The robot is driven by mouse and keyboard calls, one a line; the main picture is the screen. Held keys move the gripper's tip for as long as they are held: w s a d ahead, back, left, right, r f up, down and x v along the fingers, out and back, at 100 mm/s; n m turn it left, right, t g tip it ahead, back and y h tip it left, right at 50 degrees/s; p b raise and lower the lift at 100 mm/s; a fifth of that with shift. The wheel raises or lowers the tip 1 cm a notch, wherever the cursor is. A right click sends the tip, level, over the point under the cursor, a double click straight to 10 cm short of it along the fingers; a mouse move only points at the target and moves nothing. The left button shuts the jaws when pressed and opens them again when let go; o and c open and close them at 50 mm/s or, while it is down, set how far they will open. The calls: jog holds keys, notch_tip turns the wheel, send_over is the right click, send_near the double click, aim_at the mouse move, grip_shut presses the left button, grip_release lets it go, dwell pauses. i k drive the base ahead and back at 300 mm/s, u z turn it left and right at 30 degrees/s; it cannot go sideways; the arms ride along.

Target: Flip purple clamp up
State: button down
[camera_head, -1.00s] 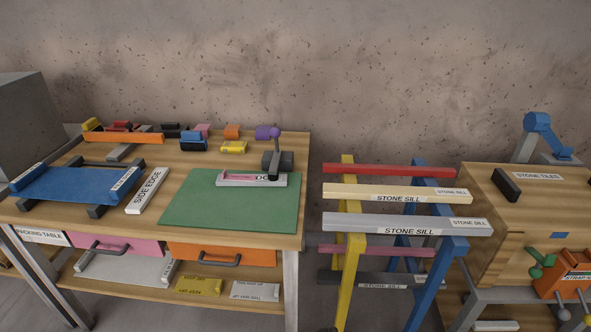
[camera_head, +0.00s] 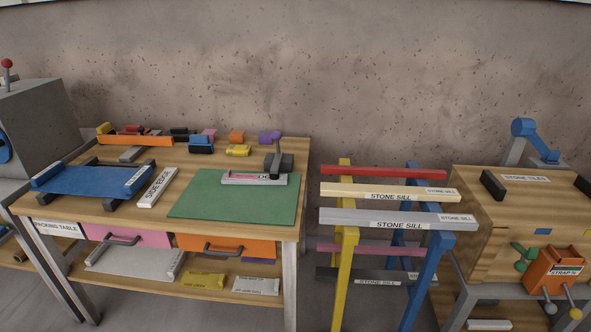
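My gripper is not in view. A small purple piece (camera_head: 270,137) lies at the back right of the packing table, among other coloured pieces. Its shape is too small to tell whether it is a clamp. In front of it, a dark grey device with an upright lever (camera_head: 277,162) stands at the back right of the green mat (camera_head: 215,205), beside a pale labelled bar with a pink strip (camera_head: 244,178). Another purple patch (camera_head: 258,261) shows below the orange drawer, mostly hidden.
The packing table (camera_head: 120,215) carries a blue sheet (camera_head: 85,181) and a white SIDE EDGE block (camera_head: 156,187). A rack with stone sills (camera_head: 398,217) stands right of it. A wooden crate (camera_head: 490,220) with a blue lever arm (camera_head: 535,140) is far right. A grey machine (camera_head: 38,130) is far left.

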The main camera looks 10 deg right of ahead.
aim_at(275, 175)
jog(key=k, duration=0.35)
jog(key=u, duration=0.3)
jog(key=i, duration=0.9)
jog(key=u, duration=1.05)
